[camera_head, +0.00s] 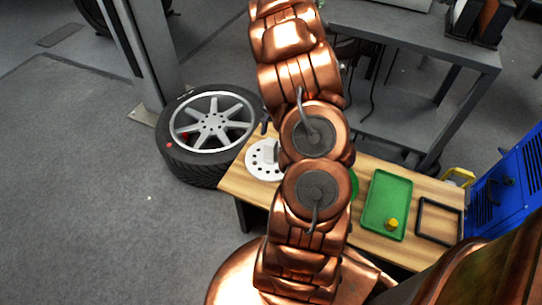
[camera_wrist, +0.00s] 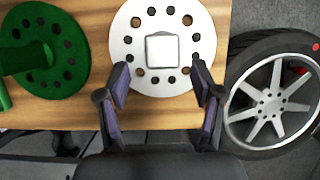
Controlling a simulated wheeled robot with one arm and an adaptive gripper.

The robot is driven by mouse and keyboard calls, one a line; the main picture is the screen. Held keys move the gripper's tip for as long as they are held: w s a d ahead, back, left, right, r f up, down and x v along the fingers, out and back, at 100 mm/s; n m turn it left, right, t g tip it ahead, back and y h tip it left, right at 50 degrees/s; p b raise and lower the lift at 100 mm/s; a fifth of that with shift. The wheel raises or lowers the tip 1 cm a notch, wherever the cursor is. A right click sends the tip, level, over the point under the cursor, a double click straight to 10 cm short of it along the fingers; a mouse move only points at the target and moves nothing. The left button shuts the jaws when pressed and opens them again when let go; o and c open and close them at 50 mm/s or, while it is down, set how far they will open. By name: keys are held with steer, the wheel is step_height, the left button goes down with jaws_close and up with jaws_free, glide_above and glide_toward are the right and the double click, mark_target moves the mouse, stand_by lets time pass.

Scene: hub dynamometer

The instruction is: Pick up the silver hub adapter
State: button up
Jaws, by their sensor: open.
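The silver hub adapter (camera_wrist: 126,47) is a pale round disc with a ring of holes and a raised square block in its middle. It lies on the wooden table (camera_wrist: 95,105). In the head view the adapter (camera_head: 258,168) shows at the table's left end, partly hidden by my copper-coloured arm. My gripper (camera_wrist: 160,80) is open and empty in the wrist view. Its two dark fingers reach toward the adapter's near edge, one on each side of the central block's line. I cannot tell how high above the disc the fingertips are.
A green disc adapter (camera_wrist: 50,72) lies beside the silver one. A green tray (camera_head: 378,218) with a yellow piece (camera_head: 392,224), a dark frame (camera_head: 438,221) and a blue cabinet (camera_head: 512,185) stand right. A wheel with tyre (camera_head: 180,165) lies on the floor by the table.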

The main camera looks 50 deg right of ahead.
mark_target(269, 162)
steer(key=b+x, duration=0.1)
steer(key=x, duration=0.5)
steer(key=shift+a+f+b, duration=0.15)
steer(key=shift+f+b, duration=0.15)
steer(key=shift+b, duration=0.1)
jaws_close()
stand_by(0.4)
